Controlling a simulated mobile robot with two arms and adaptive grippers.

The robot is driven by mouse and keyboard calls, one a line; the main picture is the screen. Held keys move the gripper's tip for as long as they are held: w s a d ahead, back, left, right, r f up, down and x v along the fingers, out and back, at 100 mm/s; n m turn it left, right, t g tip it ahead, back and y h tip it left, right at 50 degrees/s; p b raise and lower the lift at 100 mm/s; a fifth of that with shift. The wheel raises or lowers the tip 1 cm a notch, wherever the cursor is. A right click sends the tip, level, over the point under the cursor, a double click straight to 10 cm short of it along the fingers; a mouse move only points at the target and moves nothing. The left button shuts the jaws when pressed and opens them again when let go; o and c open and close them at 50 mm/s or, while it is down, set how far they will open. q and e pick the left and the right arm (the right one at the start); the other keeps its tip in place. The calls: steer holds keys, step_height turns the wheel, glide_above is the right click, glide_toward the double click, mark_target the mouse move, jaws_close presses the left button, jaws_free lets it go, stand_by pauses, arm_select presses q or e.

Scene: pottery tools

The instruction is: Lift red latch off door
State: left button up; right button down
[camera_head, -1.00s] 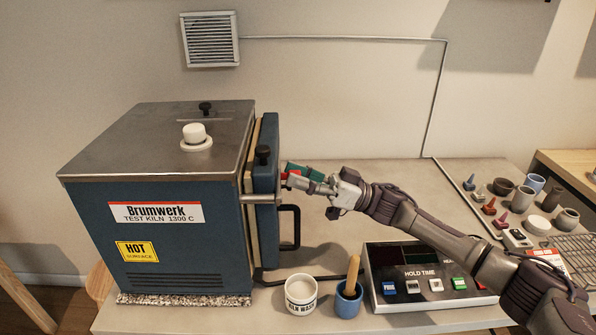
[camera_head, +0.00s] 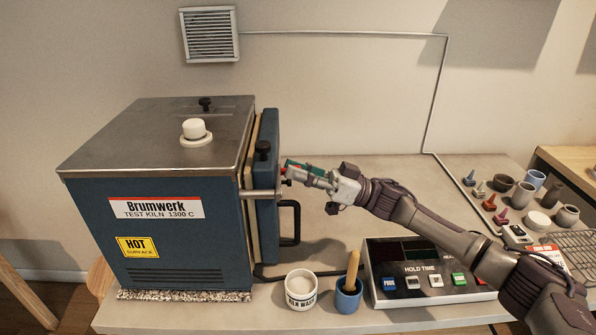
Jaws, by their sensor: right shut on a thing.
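The kiln door (camera_head: 265,200) is the blue slab on the right side of the blue test kiln (camera_head: 180,240). It has a black handle (camera_head: 297,225) and looks closed or nearly so. My right gripper (camera_head: 300,176) is at the door's outer face, above the handle. It is shut on the red latch (camera_head: 284,171), of which only a small red bit shows at the fingertips. The fingers hide the rest, and I cannot tell whether the latch still touches the door. My left gripper is not in view.
A green thing (camera_head: 306,166) shows just behind my right fingers. A white jar (camera_head: 301,289) and a blue pot (camera_head: 347,297) with a wooden-handled tool stand at the front. A control box (camera_head: 420,270) lies under my right forearm. Small pots and coloured cones (camera_head: 497,208) are at the right.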

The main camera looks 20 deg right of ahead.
steer(key=n+g, duration=0.1)
steer(key=r+n+g+b, duration=0.1)
steer(key=n, duration=0.1)
steer(key=r+n+g+b, duration=0.1)
steer(key=n, duration=0.1)
steer(key=shift+s+a+y, duration=0.1)
steer(key=shift+s+y, duration=0.1)
steer(key=shift+y, duration=0.1)
steer(key=n+g, duration=0.1)
steer(key=n, duration=0.1)
steer(key=r+n+g+b, duration=0.1)
steer(key=n, duration=0.1)
steer(key=shift+s+a+r+b, duration=0.1)
steer(key=shift+s+r+b, duration=0.1)
steer(key=shift+s+b, duration=0.15)
steer(key=s+a+r+n+g+h+b, duration=0.1)
steer(key=s+r+n+g+h+b, duration=0.2)
steer(key=n, duration=1.1)
steer(key=shift+s+a+n+h, duration=0.35)
steer(key=shift+s+h, duration=0.25)
steer(key=shift+s, duration=1.15)
steer(key=shift+a, duration=0.1)
steer(key=c, duration=1.1)
jaws_free()
steer(key=shift+o, duration=0.6)
steer(key=shift+r, duration=0.15)
